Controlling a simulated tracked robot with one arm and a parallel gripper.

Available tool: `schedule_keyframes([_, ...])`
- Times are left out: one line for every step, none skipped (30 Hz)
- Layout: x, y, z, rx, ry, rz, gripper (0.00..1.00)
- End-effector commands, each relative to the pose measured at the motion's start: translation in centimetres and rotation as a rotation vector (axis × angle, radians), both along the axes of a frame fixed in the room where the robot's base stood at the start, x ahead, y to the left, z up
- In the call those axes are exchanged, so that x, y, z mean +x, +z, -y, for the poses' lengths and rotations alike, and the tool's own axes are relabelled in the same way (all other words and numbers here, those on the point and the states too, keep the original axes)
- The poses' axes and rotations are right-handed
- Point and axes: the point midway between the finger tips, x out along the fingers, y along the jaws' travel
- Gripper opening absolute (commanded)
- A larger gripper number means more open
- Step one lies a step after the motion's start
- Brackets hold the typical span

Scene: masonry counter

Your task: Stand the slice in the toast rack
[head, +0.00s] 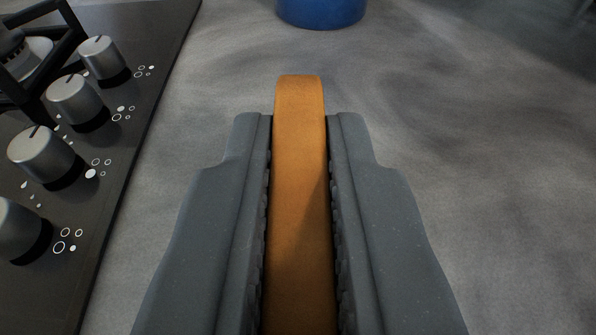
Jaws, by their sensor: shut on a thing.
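An orange-brown slice (299,180) is between the two grey fingers of my gripper (299,125), in the middle of the head view. The gripper is shut on it, with a ridged pad against each side. The slice is held edge-on, and its rounded far end sticks out a little past the fingertips. Its near end runs out of the bottom of the picture. I cannot tell how high it is above the counter. No toast rack shows in this view.
A grey masonry counter (480,130) spreads around the gripper, clear on the right. A dark hob (150,60) with several silver knobs (75,98) and a black pan support (50,35) is on the left. A blue round object (321,12) stands ahead, cut off by the top edge.

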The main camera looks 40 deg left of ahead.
Motion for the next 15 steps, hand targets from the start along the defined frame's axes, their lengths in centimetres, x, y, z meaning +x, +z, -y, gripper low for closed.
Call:
schedule_keyframes([0.00, -0.09, -0.01, 0.000, 0.000, 0.000, 0.00])
schedule_keyframes([0.00, -0.12, 0.00, 0.000, 0.000, 0.000, 0.00])
schedule_keyframes([0.00, -0.14, -0.01, 0.000, 0.000, 0.000, 0.00])
schedule_keyframes([0.00, -0.16, -0.01, 0.000, 0.000, 0.000, 0.00])
schedule_keyframes([0.00, -0.19, -0.01, 0.000, 0.000, 0.000, 0.00])
schedule_keyframes([0.00, -0.22, 0.00, 0.000, 0.000, 0.000, 0.00])
schedule_keyframes([0.00, -0.24, -0.01, 0.000, 0.000, 0.000, 0.00])
schedule_keyframes([-0.01, -0.27, -0.01, 0.000, 0.000, 0.000, 0.00])
schedule_keyframes([0.00, -0.31, -0.01, 0.000, 0.000, 0.000, 0.00])
schedule_keyframes([0.00, -0.33, -0.01, 0.000, 0.000, 0.000, 0.00])
schedule_keyframes([0.00, -0.35, -0.01, 0.000, 0.000, 0.000, 0.00])
schedule_keyframes([0.00, -0.35, -0.01, 0.000, 0.000, 0.000, 0.15])
schedule_keyframes([-0.01, -0.31, -0.01, 0.000, 0.000, 0.000, 0.23])
schedule_keyframes([0.00, -0.32, -0.01, 0.000, 0.000, 0.000, 0.32])
schedule_keyframes([0.00, -0.31, -0.01, 0.000, 0.000, 0.000, 0.38])
